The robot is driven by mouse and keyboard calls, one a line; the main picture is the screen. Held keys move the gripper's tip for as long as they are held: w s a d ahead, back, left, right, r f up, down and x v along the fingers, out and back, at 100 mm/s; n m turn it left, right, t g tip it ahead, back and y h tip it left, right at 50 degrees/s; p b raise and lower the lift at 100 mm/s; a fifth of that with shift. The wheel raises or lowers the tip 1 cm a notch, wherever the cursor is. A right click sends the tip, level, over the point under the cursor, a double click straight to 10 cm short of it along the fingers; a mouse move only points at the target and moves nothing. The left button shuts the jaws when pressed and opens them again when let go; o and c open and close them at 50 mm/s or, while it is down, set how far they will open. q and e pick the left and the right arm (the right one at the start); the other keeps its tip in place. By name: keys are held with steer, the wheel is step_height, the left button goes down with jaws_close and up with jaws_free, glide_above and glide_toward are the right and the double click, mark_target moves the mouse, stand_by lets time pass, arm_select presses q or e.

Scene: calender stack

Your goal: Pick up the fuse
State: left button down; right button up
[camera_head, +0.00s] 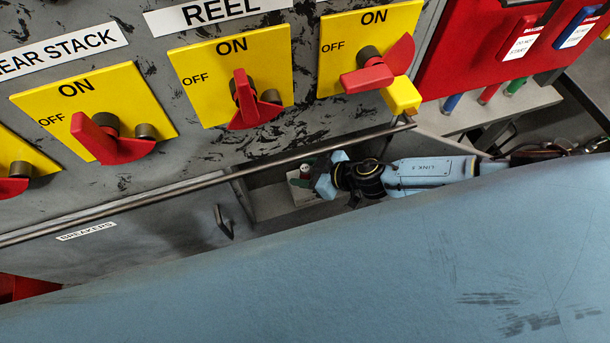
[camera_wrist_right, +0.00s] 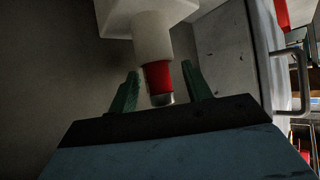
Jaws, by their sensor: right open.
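The fuse (camera_wrist_right: 157,78) has a red band and a metal tip and hangs from a white holder (camera_wrist_right: 150,38) in the right wrist view. My right gripper (camera_wrist_right: 160,72) is open, with its two green fingers on either side of the red part. A gap shows between each finger and the fuse. The arm hides part of that spot. My left gripper is not in view.
A dark rail (camera_head: 200,184) runs across the panel above the compartment. Rotary switches with red handles (camera_head: 250,102) stick out above it. A grey door labelled BREAKERS with a handle (camera_head: 223,222) is on the left. A large blue surface fills the lower foreground.

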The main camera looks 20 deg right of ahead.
steer(key=shift+c, duration=0.4)
steer(key=c, duration=1)
steer(key=shift+r, duration=0.2)
